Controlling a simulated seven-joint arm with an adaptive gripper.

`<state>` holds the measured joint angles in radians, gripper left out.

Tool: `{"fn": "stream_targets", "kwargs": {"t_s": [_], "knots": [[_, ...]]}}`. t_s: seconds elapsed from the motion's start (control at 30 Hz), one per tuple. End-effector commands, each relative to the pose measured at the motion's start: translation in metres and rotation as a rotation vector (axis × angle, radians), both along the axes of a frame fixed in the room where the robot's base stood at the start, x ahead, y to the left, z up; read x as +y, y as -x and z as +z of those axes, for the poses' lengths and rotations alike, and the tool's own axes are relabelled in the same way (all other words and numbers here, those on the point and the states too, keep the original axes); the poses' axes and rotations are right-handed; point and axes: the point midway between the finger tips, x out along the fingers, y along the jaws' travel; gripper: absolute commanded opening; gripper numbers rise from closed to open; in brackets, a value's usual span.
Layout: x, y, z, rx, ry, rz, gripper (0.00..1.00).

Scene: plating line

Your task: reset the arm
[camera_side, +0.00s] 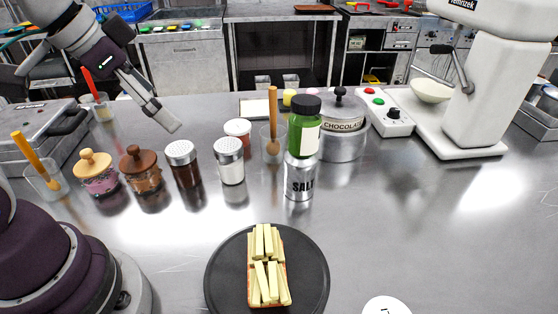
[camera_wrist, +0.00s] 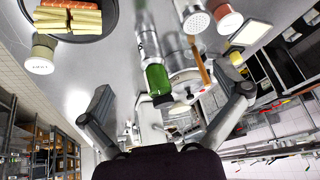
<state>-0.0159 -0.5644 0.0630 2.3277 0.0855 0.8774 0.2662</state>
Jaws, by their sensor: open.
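My gripper (camera_side: 163,117) hangs in the air at the upper left of the side view, above and behind the row of jars. Its fingers are apart and nothing is between them. In the wrist view the two fingers spread wide at left and right (camera_wrist: 166,97). A green bottle with a black lid (camera_side: 304,127) appears to rest on top of a silver SALT can (camera_side: 300,182), apart from my gripper. A dark round plate (camera_side: 223,268) at the front centre carries pale yellow sticks (camera_side: 265,262) on an orange-brown base.
Shakers (camera_side: 229,160), lidded jars (camera_side: 141,170) and cups with utensils (camera_side: 43,178) line the left and middle. A CHOCOLATE canister (camera_side: 343,122), a button box (camera_side: 390,112) and a white mixer (camera_side: 478,85) stand at back right.

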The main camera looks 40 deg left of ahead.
Motion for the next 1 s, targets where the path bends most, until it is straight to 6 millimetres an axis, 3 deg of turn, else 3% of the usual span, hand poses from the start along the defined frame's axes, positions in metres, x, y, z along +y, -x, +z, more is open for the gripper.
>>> {"fn": "stream_targets", "kwargs": {"t_s": [0.1, 0.2, 1.0], "knots": [[-0.001, 0.025, -0.013, 0.014, 0.057, 0.183, 0.98], [0.001, 0.032, -0.017, 0.018, 0.074, 0.246, 0.98], [0.001, 0.032, -0.017, 0.019, 0.077, 0.25, 0.98]]}}
